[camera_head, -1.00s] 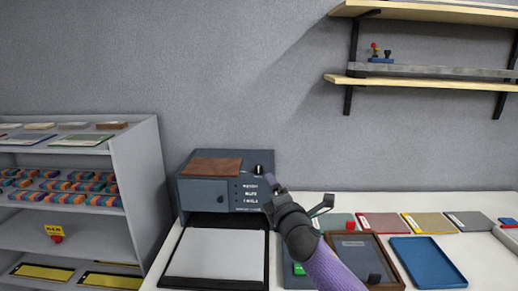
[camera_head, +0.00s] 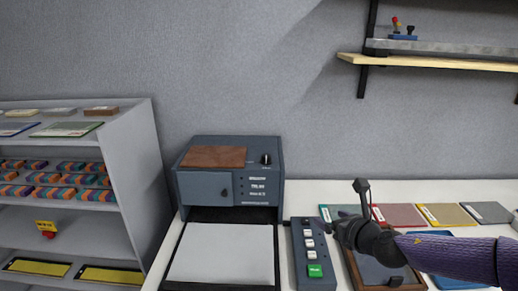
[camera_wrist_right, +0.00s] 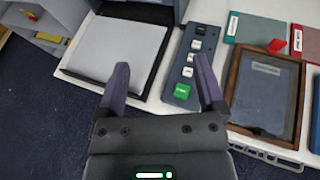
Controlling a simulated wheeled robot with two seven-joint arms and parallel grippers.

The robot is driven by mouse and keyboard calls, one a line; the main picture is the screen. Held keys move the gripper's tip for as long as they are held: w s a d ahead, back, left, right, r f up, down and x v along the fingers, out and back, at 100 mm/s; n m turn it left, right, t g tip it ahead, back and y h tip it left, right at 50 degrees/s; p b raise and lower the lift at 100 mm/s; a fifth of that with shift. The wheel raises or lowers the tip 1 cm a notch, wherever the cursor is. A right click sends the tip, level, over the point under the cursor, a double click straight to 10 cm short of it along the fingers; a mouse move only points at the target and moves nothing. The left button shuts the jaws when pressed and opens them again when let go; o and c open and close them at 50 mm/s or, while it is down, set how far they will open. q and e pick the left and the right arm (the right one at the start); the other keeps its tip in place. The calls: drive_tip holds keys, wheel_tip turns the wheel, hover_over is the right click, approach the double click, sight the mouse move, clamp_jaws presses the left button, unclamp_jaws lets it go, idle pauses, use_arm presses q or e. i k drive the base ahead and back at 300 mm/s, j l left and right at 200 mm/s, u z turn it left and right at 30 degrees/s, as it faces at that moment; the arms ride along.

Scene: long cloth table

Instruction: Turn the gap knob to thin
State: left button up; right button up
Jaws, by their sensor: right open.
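The dark blue-grey machine (camera_head: 206,188) stands at the back of the table. A small black knob (camera_head: 266,158) sits at the right of its top, beside a brown wooden panel (camera_head: 214,156). I take it for the gap knob; its setting is too small to read. My right gripper (camera_head: 343,203) is open and empty, to the right of the machine and apart from the knob. In the right wrist view its spread fingers (camera_wrist_right: 162,64) point toward the white plate and the button panel, with nothing between them. My left gripper is out of view.
A button panel (camera_head: 305,250) with a green button lies beside the white plate (camera_head: 222,254). A brown framed tray (camera_wrist_right: 264,90) and coloured sheets (camera_head: 400,215) lie to the right. A grey shelf unit (camera_head: 135,170) stands left. Wall shelves (camera_head: 430,64) hang upper right.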

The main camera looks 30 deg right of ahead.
sight(267, 160)
drive_tip(key=i+l, duration=0.1)
drive_tip(key=i, duration=0.45)
drive_tip(key=i+l, duration=0.1)
drive_tip(key=i, duration=0.45)
